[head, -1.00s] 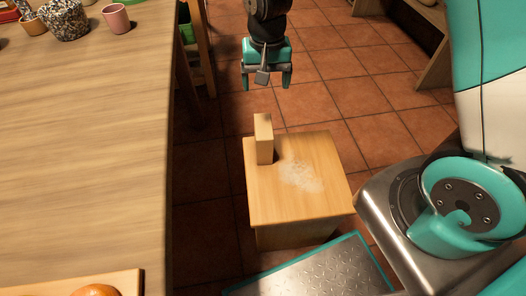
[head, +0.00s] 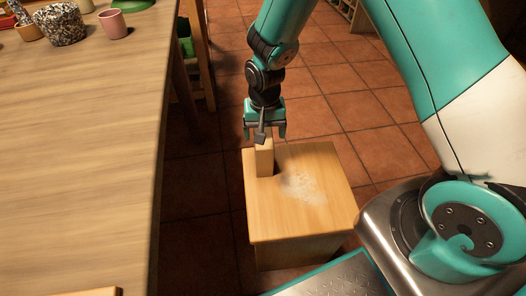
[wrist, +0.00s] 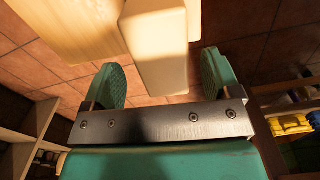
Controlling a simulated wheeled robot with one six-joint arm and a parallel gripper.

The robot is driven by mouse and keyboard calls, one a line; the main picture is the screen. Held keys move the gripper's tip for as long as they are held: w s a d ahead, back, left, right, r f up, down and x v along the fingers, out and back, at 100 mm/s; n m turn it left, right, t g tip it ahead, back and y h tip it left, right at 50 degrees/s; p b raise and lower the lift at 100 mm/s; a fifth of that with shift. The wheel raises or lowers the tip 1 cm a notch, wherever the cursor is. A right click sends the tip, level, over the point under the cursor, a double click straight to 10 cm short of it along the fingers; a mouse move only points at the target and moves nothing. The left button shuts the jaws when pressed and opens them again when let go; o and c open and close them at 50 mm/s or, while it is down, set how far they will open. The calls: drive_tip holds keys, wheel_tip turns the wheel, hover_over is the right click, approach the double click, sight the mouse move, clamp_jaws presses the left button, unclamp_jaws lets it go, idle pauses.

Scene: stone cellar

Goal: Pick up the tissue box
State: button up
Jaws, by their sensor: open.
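A plain tan upright box (head: 265,160), which I take for the tissue box, stands near the back left corner of a low wooden stand (head: 300,222). My gripper (head: 264,135) is open, pointing down right over the top of the box. In the wrist view the box (wrist: 156,45) lies in the space between the two teal fingers (wrist: 162,72), with room on both sides. No contact shows. The far side of the box is hidden.
A long wooden table (head: 80,150) fills the left, with a speckled pot (head: 60,24) and a pink cup (head: 112,23) on it. The stand has a pale worn patch on top. Tiled floor (head: 350,85) is open behind and right of the stand.

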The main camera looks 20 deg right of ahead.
wheel_tip(320, 180, down, 4)
drive_tip(key=shift+a+b, duration=0.1)
drive_tip(key=shift+b, duration=0.5)
drive_tip(key=c, duration=1.1)
drive_tip(key=shift+r, duration=0.15)
